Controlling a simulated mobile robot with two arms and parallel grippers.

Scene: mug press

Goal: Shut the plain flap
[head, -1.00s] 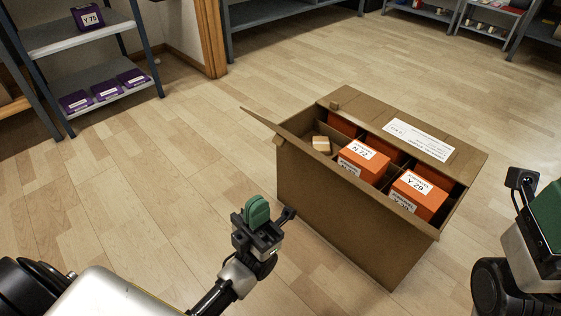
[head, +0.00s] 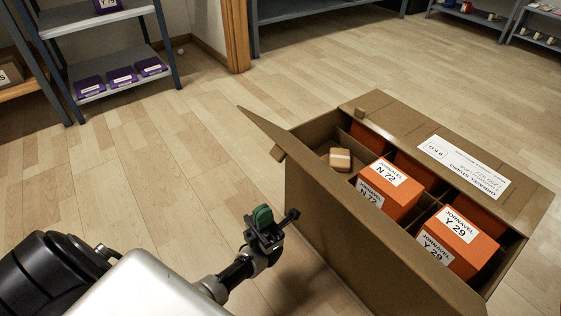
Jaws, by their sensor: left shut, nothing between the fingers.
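The brown cardboard box (head: 330,228) stands open on the floor at the right. A plain, unmarked flap (head: 267,127) sticks up and outward at its left end, seen at a steep slant. Another flap, with a white printed label (head: 463,166), lies along the far long side. My left gripper (head: 262,214), with green finger pads, is shut and empty. In the picture it is left of the box's near wall and below the plain flap, apart from both. My right gripper is not in view.
Orange cartons marked N 72 (head: 391,186) and Y 29 (head: 454,238) rise from the box's compartments. A small tan block (head: 340,159) sits in the left compartment. A shelf (head: 120,88) with purple boxes stands at the back left. The floor between is clear.

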